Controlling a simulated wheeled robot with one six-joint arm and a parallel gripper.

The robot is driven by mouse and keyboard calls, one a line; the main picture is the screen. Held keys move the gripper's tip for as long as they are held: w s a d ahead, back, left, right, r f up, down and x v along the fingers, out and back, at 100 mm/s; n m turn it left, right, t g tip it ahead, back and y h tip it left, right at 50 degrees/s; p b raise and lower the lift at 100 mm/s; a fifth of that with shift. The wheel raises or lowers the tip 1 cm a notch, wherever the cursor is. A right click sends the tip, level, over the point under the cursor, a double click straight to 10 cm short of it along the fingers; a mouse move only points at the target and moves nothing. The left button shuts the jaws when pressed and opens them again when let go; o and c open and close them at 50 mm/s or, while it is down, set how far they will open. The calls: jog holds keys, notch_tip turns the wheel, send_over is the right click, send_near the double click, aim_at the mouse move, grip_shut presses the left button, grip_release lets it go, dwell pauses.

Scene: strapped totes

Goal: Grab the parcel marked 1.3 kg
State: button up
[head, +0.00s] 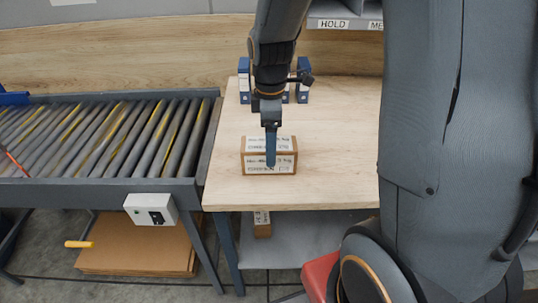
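A brown cardboard parcel (285,165) with white printed labels on its top and front sits on the wooden table (335,185), near the front edge. The label print is small and partly covered, so I cannot read the weight for sure. My gripper (270,163) points down over the middle of the parcel and hides part of both labels. I see its fingers nearly edge-on, so their opening and any contact with the parcel cannot be told. Another small brown parcel (262,224) with a label is on the grey shelf under the table, partly hidden by the tabletop.
A roller conveyor (110,137) with a grey switch box (151,210) adjoins the table's left side. Blue binders (244,80) stand at the table's back. A grey rack labelled HOLD (333,24) is behind. Flat cardboard (140,245) lies below the conveyor. The table's left side is clear.

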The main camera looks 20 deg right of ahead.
jog(key=shift+w+a+f+p, duration=0.1)
jog(key=shift+f+p, duration=0.8)
jog(key=shift+f, duration=1.9)
grip_shut()
